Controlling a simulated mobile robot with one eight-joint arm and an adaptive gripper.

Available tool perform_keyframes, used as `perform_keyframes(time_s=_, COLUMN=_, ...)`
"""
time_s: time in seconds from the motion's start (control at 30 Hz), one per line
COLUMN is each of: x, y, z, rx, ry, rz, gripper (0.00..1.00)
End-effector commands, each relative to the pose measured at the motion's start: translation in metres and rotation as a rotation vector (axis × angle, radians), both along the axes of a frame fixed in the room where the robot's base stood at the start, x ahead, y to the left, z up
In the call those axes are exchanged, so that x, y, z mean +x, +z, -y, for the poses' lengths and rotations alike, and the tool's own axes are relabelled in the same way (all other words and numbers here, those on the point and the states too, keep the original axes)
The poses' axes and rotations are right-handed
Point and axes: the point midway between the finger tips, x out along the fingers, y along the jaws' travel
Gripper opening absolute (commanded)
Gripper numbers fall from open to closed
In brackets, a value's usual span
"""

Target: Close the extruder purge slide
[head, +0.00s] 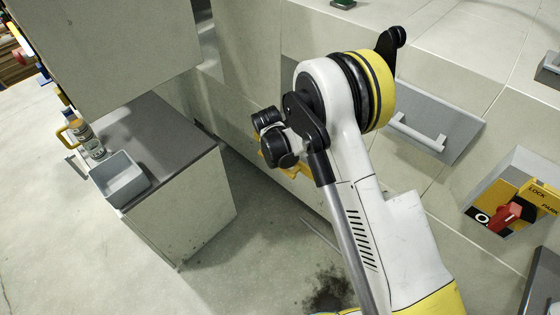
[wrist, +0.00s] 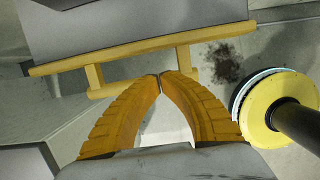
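In the wrist view, a grey panel (wrist: 130,25) with a yellow front edge (wrist: 150,48) fills the upper part; it looks like the purge slide. A yellow bar handle (wrist: 122,88) on two short posts stands off this edge. My gripper (wrist: 160,76) has its two orange ribbed fingers arched together, tips meeting at the handle bar. I cannot tell whether the tips touch the bar. In the head view, my arm hides most of the slide and my gripper; only bits of yellow show beside my wrist.
In the head view, a grey drawer front with a light handle (head: 418,133) is at right of my arm. A red rotary switch (head: 503,217) on a yellow plate is further right. Floor between is open.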

Motion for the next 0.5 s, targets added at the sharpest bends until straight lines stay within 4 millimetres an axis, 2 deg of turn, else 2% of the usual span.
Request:
perform_keyframes(time_s=0.03, x=0.005, y=-0.008, z=0.004, rx=0.0, ry=-0.002, rz=0.0, gripper=0.0)
perform_keyframes(time_s=0.23, x=0.026, y=-0.005, z=0.02, rx=0.0, ry=0.0, rz=0.0, gripper=0.0)
perform_keyframes(time_s=0.5, x=0.032, y=-0.002, z=0.025, rx=0.0, ry=0.0, rz=0.0, gripper=0.0)
